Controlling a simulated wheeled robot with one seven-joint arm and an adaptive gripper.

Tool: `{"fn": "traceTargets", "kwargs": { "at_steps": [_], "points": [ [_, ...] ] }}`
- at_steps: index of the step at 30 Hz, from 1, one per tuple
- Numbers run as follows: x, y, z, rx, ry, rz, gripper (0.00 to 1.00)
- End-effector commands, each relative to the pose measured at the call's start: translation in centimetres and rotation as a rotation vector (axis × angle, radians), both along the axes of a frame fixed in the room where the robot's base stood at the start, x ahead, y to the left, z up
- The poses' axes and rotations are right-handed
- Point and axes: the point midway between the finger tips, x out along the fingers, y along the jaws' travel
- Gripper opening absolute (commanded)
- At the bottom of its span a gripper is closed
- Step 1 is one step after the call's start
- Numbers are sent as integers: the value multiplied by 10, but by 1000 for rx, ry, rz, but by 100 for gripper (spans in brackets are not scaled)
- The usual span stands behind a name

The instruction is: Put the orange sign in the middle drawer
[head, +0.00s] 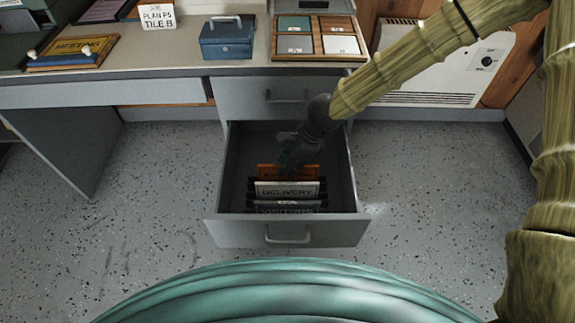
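An orange sign (303,171) stands upright at the back of a row of signs in the open drawer (285,236). This drawer is below a shut drawer (262,97); whether another lies beneath it is hidden. My gripper (289,161) reaches down into the open drawer at the orange sign and covers part of it. The fingers are dark and small here, so I cannot tell whether they grip the sign.
A white DELIVERY sign (287,190) and a VISITORS sign (288,207) stand in front of the orange sign. The desk top holds a yellow-orange sign (72,52), a blue cash box (227,41) and a compartmented wooden tray (315,57).

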Motion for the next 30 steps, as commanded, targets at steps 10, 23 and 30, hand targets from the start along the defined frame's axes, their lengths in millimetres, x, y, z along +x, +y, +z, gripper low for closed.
{"fn": "traceTargets", "kwargs": {
  "at_steps": [10,23,30],
  "points": [
    [0,-20,50,2,-1,-3,30],
    [0,-40,96,1,-1,0,30],
    [-1,-42,100,0,0,0,30]
  ]
}}
